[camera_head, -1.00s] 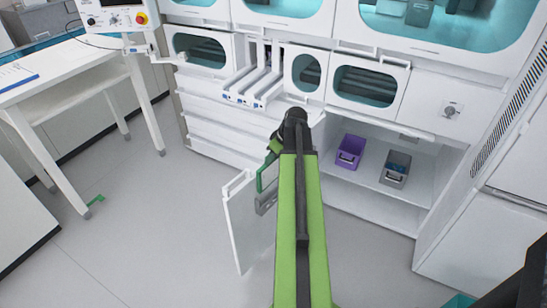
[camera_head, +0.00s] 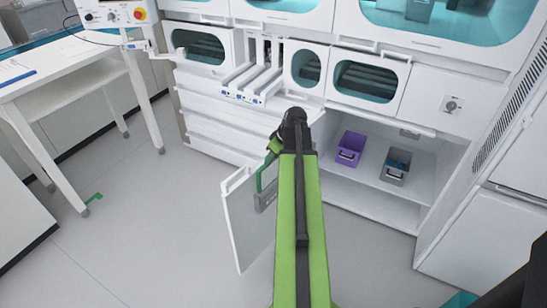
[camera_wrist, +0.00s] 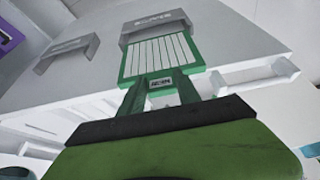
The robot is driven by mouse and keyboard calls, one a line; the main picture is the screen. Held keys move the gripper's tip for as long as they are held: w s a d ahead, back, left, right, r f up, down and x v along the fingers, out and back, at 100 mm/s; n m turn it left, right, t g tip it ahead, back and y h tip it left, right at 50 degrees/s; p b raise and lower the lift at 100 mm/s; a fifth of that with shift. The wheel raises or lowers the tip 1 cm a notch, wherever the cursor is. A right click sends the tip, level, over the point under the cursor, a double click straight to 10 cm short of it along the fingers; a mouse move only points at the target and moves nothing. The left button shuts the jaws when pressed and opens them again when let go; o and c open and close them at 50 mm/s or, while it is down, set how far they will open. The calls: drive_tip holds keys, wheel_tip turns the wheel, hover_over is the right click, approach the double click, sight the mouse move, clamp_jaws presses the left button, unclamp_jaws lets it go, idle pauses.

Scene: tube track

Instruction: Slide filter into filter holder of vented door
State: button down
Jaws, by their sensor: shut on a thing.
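The filter (camera_wrist: 158,55), a green frame with white slats, is in my gripper (camera_wrist: 160,84). The two dark green fingers are shut on its near end, either side of a small label. The filter's far edge meets a grey filter holder (camera_wrist: 155,24) on the white vented door; how deep it sits inside cannot be told. In the head view the door (camera_head: 243,225) stands open left of my arm. The filter (camera_head: 262,180) shows as a green frame beside the door's grey holder (camera_head: 266,200). My arm hides part of the door and my fingers there.
A second grey bracket (camera_wrist: 68,52) is on the door to the left. The open cabinet holds a purple bin (camera_head: 349,149) and a grey bin (camera_head: 396,166). A white table (camera_head: 70,75) stands at the left.

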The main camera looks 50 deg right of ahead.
sight(271, 171)
drive_tip(key=shift+f+b, duration=1.4)
drive_tip(key=shift+b, duration=0.05)
drive_tip(key=shift+f+b, duration=0.8)
drive_tip(key=shift+f+b, duration=0.75)
